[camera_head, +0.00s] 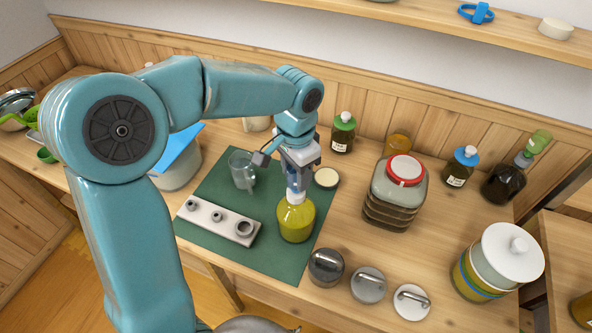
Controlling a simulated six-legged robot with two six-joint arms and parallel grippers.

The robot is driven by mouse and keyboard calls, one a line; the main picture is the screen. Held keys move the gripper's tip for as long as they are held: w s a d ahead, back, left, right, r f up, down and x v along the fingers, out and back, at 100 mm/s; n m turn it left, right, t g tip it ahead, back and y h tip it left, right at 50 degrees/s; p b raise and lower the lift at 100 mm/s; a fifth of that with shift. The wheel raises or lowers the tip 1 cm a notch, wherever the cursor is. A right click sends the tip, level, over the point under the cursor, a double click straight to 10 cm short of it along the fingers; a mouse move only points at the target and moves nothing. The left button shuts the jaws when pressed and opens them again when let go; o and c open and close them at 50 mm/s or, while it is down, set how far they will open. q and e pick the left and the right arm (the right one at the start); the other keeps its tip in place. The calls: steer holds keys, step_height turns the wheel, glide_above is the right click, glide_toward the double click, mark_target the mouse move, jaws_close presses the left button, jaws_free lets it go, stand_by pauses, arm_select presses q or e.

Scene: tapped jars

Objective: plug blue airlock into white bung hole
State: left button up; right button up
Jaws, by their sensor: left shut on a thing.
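A jar of yellow-green liquid (295,221) stands upright on the green mat (208,252). Its white bung (296,198) shows at the top of the neck. My left gripper (297,181) comes down from above and is shut just over the bung. The thing between its fingers is small and mostly hidden by them; a blue airlock there is hard to make out. I cannot tell whether its lower end touches the bung or is in the hole. My right gripper is out of view.
A pale block with holes (217,223) and a glass mug (242,170) are left of the jar. A red-lidded jar (397,194) stands right. Metal lids (326,267) lie near the front edge; several bottles line the back.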

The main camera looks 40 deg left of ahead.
arm_select(q)
steer(key=o, duration=1.5)
steer(key=shift+r, duration=0.15)
steer(key=shift+r+p, duration=1.85)
steer(key=shift+r, duration=0.25)
step_height(320, 180, up, 16)
steer(key=shift+r, duration=0.2)
